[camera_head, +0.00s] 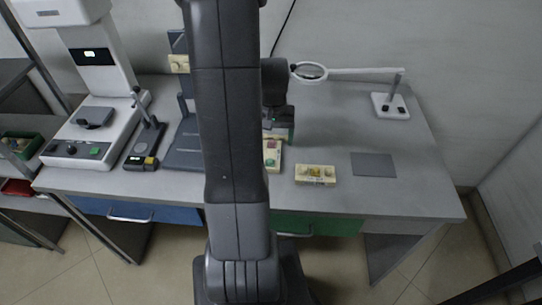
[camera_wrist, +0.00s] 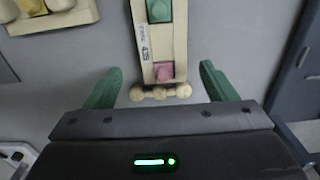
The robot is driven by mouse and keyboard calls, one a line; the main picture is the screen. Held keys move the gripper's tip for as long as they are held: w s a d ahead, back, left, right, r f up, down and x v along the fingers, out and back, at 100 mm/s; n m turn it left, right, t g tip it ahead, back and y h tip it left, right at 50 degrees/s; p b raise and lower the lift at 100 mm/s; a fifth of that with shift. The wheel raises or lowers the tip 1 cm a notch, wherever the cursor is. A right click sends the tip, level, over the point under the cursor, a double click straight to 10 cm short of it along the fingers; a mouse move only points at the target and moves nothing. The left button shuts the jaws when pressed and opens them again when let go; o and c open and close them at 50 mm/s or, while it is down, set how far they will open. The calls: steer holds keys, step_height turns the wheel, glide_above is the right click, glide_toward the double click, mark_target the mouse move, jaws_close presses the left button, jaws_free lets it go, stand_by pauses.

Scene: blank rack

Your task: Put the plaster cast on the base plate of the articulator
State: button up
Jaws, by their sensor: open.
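The long piece also shows in the head view (camera_head: 272,160). The dark articulator, with its flat base plate (camera_head: 183,155), stands left of my arm, which partly hides it. A yellowish piece (camera_head: 179,63) is on its upper part.
A cream tray with yellow lumps (camera_head: 315,181) and a dark flat pad (camera_head: 373,165) lie to the right. A magnifier on a white base (camera_head: 391,106) stands at the back right. A black stand device (camera_head: 146,145) and a white machine (camera_head: 75,150) are left. The front right is clear.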

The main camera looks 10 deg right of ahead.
mark_target(271, 145)
steer(key=f, duration=0.4)
steer(key=shift+w+a, duration=0.1)
steer(key=shift+a, duration=0.15)
steer(key=shift+c, duration=0.2)
steer(key=shift+r, duration=0.1)
steer(key=c, duration=1.2)
